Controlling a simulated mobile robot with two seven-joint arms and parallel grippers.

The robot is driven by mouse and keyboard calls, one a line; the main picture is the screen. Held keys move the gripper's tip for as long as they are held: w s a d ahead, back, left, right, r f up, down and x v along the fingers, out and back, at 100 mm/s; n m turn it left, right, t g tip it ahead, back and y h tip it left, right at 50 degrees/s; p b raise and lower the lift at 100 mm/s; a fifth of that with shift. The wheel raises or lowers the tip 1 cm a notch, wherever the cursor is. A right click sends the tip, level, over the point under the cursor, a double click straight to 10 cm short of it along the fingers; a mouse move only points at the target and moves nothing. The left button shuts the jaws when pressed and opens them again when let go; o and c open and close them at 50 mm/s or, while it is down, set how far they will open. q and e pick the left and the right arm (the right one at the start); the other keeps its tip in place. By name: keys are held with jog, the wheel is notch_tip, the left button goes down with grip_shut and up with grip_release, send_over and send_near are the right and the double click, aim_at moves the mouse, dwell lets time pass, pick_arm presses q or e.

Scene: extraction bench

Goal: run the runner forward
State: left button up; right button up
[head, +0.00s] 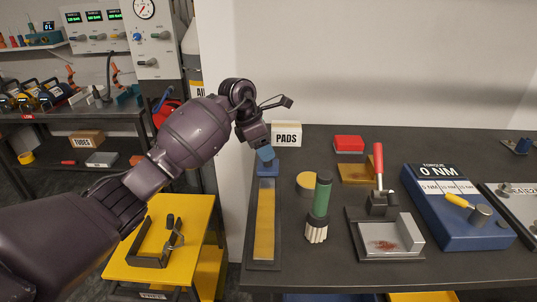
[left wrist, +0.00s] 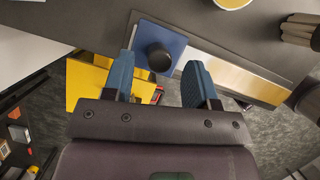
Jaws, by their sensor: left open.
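The runner is a small blue block with a black knob (left wrist: 160,57); in the head view the blue block (head: 268,171) sits at the far end of a rail with a yellow strip (head: 265,222). The rail (left wrist: 240,72) also shows in the left wrist view. My left gripper (head: 265,154) is at the runner, pointing down at it. In the left wrist view its blue fingers (left wrist: 159,76) are open, one on each side of the knob. Whether they touch it I cannot tell. In the head view the gripper hides the knob. My right gripper is not in view.
A PADS box (head: 287,134) stands behind the runner. A green-handled brush (head: 319,205) and a yellow disc (head: 307,184) stand right of the rail. A red-lever press (head: 381,195) and a blue torque unit (head: 455,225) are further right. A yellow cart (head: 190,225) stands left of the bench.

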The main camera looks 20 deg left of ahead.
pick_arm(q)
jog(key=shift+x, duration=1.3)
grip_shut()
